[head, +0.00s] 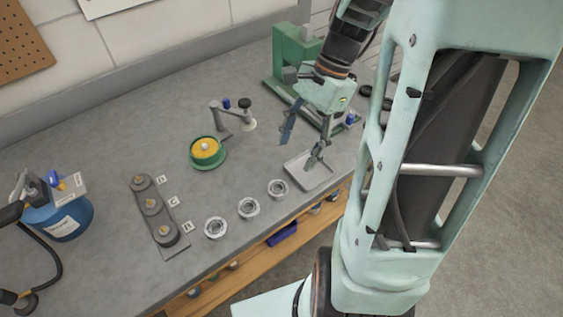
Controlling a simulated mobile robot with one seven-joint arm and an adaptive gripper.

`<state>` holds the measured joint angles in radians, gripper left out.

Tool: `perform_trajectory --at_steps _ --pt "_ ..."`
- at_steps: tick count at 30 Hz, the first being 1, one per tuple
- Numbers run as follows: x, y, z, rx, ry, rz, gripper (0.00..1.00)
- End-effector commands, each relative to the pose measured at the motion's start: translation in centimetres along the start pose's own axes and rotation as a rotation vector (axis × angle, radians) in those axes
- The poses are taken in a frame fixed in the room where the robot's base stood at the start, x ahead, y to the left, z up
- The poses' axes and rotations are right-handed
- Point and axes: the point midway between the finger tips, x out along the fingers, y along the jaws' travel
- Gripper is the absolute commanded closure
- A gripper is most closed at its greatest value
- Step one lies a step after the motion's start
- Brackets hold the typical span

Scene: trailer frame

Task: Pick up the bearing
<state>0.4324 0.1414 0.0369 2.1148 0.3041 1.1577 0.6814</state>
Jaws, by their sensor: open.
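Three round metallic rings that look like bearings stand in a slanting row near the bench's front edge: one at the left (216,228), one in the middle (249,208) and one at the right (278,189). I cannot tell which one the task means. My gripper (303,145) is open, pointing down at the right of the bench, to the right of and behind the rings. One finger appears over a shallow grey tray (309,182). I cannot tell its height above the tray, and nothing shows between the fingers.
Behind are a green-rimmed yellow dish (206,150) and a small metal stand (232,115). A blue container (62,215) is far left; a green press-like frame (290,52) stands behind my gripper.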

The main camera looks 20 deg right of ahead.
Motion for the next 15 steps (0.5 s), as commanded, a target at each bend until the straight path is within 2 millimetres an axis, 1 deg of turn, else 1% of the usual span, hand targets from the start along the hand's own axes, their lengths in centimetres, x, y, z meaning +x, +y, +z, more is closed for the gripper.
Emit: perform_trajectory --at_steps 4,10,12,15 --pt "1.4 0.4 0.3 -0.007 -0.019 0.012 0.43" --pt "4.5 0.3 0.3 -0.006 -0.018 0.011 0.43" --pt "5.3 0.3 0.3 -0.006 -0.018 0.01 0.43" --pt "5.9 0.2 0.3 -0.006 -0.016 0.009 0.43"
